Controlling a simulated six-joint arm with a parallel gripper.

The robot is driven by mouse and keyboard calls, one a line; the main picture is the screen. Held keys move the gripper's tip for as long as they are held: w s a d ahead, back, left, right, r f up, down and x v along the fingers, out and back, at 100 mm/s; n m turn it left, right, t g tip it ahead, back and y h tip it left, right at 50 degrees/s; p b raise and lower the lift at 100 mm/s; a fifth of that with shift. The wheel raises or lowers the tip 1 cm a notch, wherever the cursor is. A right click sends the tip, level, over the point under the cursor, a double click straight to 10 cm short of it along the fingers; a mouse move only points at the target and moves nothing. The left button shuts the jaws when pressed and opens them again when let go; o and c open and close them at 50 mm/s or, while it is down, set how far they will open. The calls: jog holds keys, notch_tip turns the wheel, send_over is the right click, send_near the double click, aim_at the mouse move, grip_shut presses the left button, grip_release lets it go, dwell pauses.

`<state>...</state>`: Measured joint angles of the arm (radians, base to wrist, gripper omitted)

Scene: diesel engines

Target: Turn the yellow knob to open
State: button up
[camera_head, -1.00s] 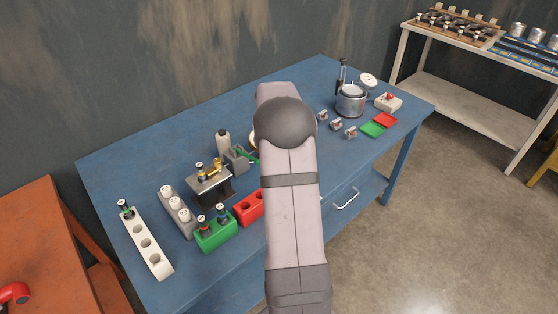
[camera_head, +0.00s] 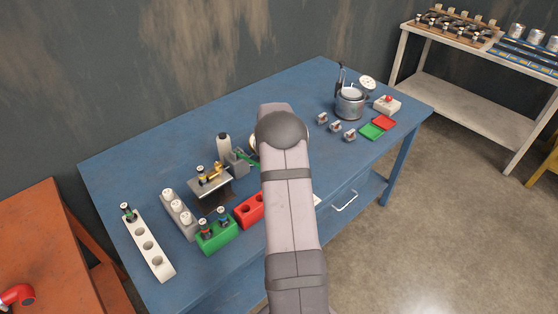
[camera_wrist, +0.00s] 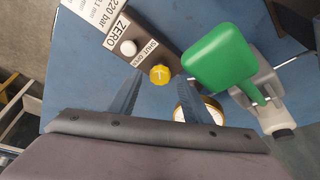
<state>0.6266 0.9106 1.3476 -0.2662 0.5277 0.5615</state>
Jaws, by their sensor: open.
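The yellow knob (camera_wrist: 160,74) shows in the wrist view. It bears a pale arrow mark and sits at the end of a dark panel (camera_wrist: 134,62), beside a label with the words SHUT and OPEN. My gripper (camera_wrist: 158,86) is open. Its two fingers reach toward the knob, one on each side of it in the picture, with a gap to each. I cannot tell how far the fingertips are from the knob in depth. In the head view my arm hides the gripper and the knob.
A white button (camera_wrist: 128,47) marked ZERO is close by on the panel. A large green handle (camera_wrist: 220,55) rises at the right, near a brass-rimmed gauge (camera_wrist: 214,112). In the head view, the blue table (camera_head: 140,155) also holds a green rack (camera_head: 216,236) and a red block (camera_head: 249,211).

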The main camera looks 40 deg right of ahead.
jog(key=shift+d+f, duration=0.15)
jog(key=shift+f, duration=0.2)
jog(key=c, duration=1.1)
jog(key=shift+o, duration=0.2)
